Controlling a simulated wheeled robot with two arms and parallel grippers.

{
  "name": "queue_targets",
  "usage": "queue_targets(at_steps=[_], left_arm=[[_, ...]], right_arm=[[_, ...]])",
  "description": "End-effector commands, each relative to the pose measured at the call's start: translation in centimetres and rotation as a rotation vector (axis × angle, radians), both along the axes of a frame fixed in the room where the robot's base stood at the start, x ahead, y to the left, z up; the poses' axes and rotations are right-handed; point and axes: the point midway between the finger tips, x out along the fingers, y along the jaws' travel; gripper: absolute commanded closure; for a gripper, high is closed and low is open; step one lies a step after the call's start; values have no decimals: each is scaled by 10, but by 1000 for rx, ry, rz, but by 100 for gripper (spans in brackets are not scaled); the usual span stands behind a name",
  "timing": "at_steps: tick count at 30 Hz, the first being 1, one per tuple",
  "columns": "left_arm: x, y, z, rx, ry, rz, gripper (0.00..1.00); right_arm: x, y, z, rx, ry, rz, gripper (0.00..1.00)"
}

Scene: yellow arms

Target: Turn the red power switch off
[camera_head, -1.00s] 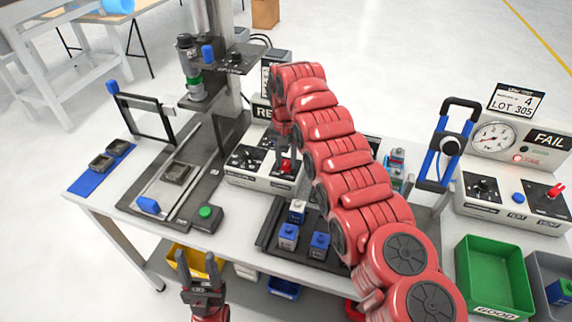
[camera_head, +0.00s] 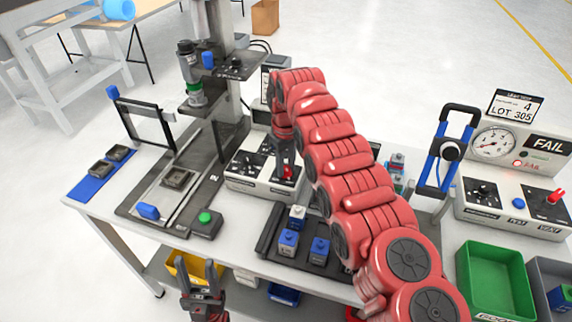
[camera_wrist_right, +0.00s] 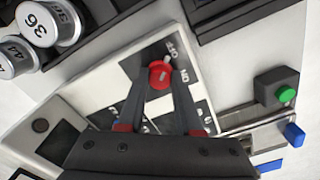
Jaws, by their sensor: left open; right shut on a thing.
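The red power switch (camera_wrist_right: 161,73) is a round red knob on a dark panel with on/off lettering in the right wrist view. In the head view it is a small red spot (camera_head: 287,173) on the front right of the grey control box (camera_head: 262,184). My right gripper (camera_head: 284,163) reaches down to it from above and is shut on it. In the right wrist view its two fingers meet at the knob, one on each side. The switch's exact position is hard to read. My left gripper (camera_head: 202,272) is open and empty, in front of the table's front edge.
A black tray (camera_head: 268,243) with blue and white blocks lies in front of the box. A press stand (camera_head: 225,85) rises behind left, with a green button (camera_head: 205,217) near it. A FAIL tester (camera_head: 510,190) with another red lever stands at right.

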Motion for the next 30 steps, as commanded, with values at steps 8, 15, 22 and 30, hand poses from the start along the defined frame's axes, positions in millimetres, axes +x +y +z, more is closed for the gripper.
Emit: queue_targets(at_steps=[8, 15, 22, 30], left_arm=[[0, 0, 1, 0, 0, 0, 49], [0, 0, 1, 0, 0, 0, 49], [0, 0, 1, 0, 0, 0, 49], [0, 0, 1, 0, 0, 0, 49]], right_arm=[[0, 0, 0, 0, 0, 103, 100], [0, 0, 0, 0, 0, 129, 100], [0, 0, 0, 0, 0, 130, 100], [0, 0, 0, 0, 0, 129, 36]])
